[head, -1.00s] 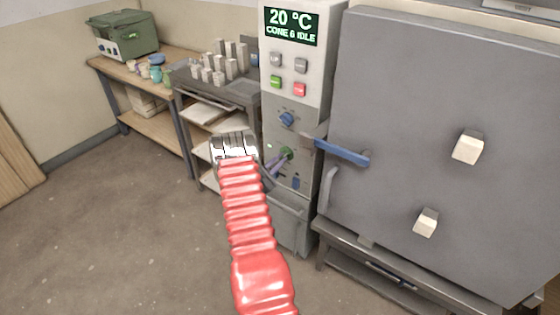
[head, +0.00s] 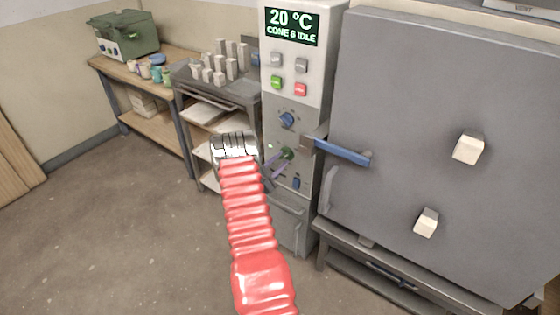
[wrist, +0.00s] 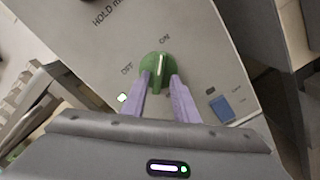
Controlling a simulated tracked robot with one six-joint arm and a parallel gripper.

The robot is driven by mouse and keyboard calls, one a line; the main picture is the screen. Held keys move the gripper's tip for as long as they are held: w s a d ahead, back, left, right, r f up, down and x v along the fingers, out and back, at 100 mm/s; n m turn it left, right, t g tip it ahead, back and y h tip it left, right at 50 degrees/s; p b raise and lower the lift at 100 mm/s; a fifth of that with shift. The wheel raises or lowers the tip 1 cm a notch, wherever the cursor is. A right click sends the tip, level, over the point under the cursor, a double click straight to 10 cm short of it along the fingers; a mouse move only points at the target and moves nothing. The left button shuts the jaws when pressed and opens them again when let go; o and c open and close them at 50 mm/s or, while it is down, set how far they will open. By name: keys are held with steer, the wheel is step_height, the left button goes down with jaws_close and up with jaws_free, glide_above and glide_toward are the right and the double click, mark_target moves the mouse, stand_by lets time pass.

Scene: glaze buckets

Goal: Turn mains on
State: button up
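The green mains knob (wrist: 153,72) is on the grey control panel, between the printed words OFF and ON. Its white pointer line points up towards ON. In the head view the knob (head: 287,153) shows low on the kiln's control column. My gripper (wrist: 160,80) has two purple fingers, apart, with tips by the knob's near side, one to each side. They look open, not clamped; whether they touch it is unclear. In the head view my gripper (head: 276,162) is just left of and below the knob. A small lamp (wrist: 123,97) glows whitish below OFF.
A blue knob (head: 287,119) is above the green one, and a blue rocker switch (wrist: 221,108) is to its right in the wrist view. The blue door handle (head: 343,152) juts out to the right. A shelf cart (head: 215,84) stands left.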

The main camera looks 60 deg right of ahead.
steer(key=shift+o, duration=0.2)
steer(key=shift+w, duration=0.1)
steer(key=shift+a, duration=0.25)
steer(key=w+a, duration=0.2)
steer(key=a, duration=1.1)
